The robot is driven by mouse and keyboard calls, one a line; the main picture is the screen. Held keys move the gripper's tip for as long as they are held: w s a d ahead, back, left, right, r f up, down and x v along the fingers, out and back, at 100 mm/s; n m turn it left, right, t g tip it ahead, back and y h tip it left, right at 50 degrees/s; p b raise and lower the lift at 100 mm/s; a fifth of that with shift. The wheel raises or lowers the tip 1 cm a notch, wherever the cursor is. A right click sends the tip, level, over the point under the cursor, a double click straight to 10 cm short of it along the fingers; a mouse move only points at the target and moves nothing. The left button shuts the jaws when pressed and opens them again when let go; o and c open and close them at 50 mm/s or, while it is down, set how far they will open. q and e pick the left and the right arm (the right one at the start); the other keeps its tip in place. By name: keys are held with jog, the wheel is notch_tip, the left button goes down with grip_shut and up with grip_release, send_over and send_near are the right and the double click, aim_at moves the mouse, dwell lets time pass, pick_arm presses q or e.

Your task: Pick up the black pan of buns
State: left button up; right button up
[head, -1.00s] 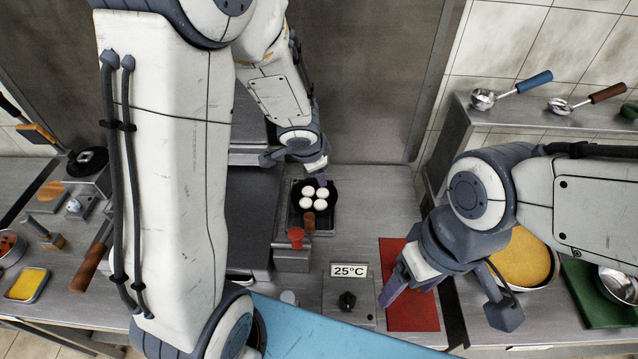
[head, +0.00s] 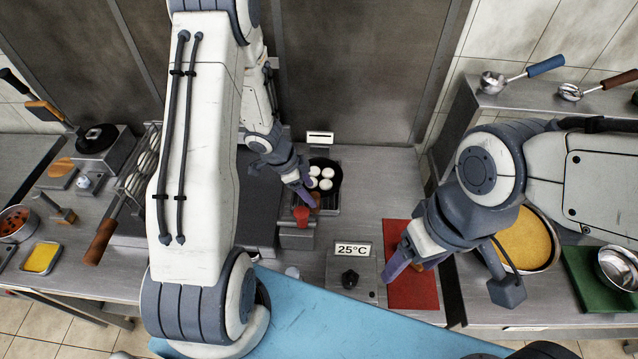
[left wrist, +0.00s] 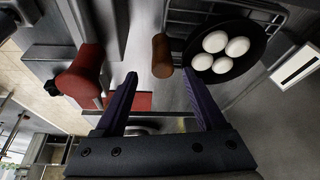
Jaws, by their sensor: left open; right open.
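The black pan (head: 333,170) with several white buns (head: 322,179) sits on a grate at the middle of the counter. In the left wrist view the pan (left wrist: 258,66) shows at the upper right, with its brown wooden handle (left wrist: 162,56) pointing left. My left gripper (head: 307,200) is over the handle side of the pan. In the left wrist view its open jaws (left wrist: 163,100) are empty, and the handle end appears between and beyond the fingertips. My right gripper (head: 402,268) is open and empty above the red mat, away from the pan.
A red knob (head: 301,214) stands close beside the pan handle. A 25°C control box (head: 352,270) is in front. The red mat (head: 420,294) and a yellow round pan (head: 527,240) lie to the right.

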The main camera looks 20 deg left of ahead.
aim_at(315, 195)
pick_arm(q)
jog(key=x, duration=0.4)
jog(key=shift+w+f+b, duration=0.2)
jog(key=shift+w+b, duration=0.05)
jog(key=shift+b, duration=0.15)
grip_shut()
jog(key=shift+r, duration=0.1)
dwell(0.9)
